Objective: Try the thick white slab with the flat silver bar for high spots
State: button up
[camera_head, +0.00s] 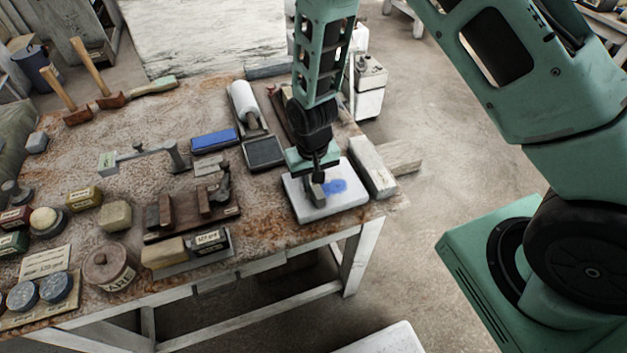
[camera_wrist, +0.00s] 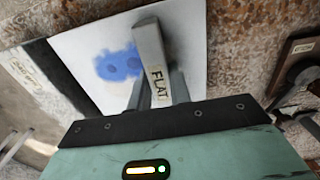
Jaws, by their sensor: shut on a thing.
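The thick white slab (camera_head: 299,203) lies at the right front corner of the table, with a blue smeared patch (camera_head: 334,187) on its top. My gripper (camera_head: 318,176) is over the slab, pointing down, shut on the flat silver bar (camera_head: 319,194). In the wrist view the bar (camera_wrist: 148,50) stands out from the jaws and bears the word FLAT. It lies across the slab (camera_wrist: 190,35) beside the blue patch (camera_wrist: 118,66). I cannot tell whether the bar touches the slab. The jaw tips are partly hidden behind the gripper body.
A pale block (camera_head: 372,166) lies close along the slab's right side. A wooden rack (camera_head: 190,213) stands to the left, and a dark tray (camera_head: 264,152) and blue pad (camera_head: 214,140) lie behind. The table's front edge is close to the slab.

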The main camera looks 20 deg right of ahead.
jog(key=shift+w, duration=1.8)
jog(key=shift+s+f, duration=0.15)
jog(key=shift+s, duration=2.1)
jog(key=shift+w, duration=0.1)
jog(key=shift+w+r+p, duration=0.45)
jog(key=shift+w+r, duration=0.3)
jog(key=shift+w, duration=0.25)
jog(key=shift+s, duration=1.4)
